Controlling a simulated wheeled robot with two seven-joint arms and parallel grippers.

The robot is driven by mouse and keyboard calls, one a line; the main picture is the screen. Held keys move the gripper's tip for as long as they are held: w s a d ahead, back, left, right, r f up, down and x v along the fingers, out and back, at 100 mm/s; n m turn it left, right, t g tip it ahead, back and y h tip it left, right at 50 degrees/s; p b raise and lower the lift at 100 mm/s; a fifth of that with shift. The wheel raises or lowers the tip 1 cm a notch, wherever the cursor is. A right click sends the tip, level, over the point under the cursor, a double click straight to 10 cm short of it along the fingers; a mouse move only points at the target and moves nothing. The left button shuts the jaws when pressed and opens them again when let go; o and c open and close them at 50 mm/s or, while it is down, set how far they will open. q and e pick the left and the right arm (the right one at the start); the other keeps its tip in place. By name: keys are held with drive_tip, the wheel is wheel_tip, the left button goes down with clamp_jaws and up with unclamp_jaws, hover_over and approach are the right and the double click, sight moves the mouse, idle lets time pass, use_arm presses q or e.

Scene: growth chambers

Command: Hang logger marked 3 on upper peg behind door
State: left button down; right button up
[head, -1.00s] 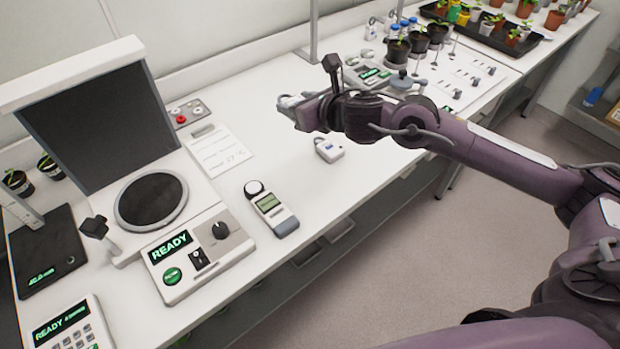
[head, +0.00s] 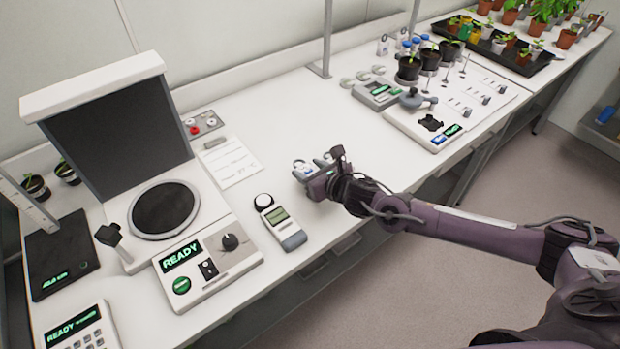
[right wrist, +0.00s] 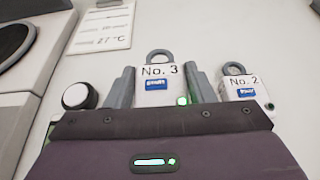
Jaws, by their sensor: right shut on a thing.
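The logger marked No. 3 (right wrist: 157,83) is a small white box with a blue label and a grey ring on top. In the right wrist view it sits upright between the two fingers of my right gripper (right wrist: 160,88), which is shut on it. In the head view the right gripper (head: 312,168) is low over the bench, with a whitish part of the logger (head: 302,166) at its tips. I cannot tell whether it touches the bench. A logger marked No. 2 (right wrist: 240,88) stands just right of the fingers, outside them. I cannot make out the peg or door. My left gripper is not in view.
A handheld meter (head: 280,224) lies left of the gripper, and a READY device (head: 190,262) stands further left. A paper card (head: 232,162) lies behind. Pots and a plant tray (head: 510,62) fill the far right. Bare bench lies behind the gripper.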

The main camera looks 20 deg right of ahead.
wheel_tip(320, 180, down, 4)
drive_tip(key=shift+r+p, duration=0.25)
drive_tip(key=shift+p, duration=0.1)
drive_tip(key=shift+f, duration=0.15)
drive_tip(key=shift+f, duration=0.1)
drive_tip(key=shift+f+b, duration=0.15)
drive_tip(key=shift+b, duration=0.15)
drive_tip(key=o, duration=1)
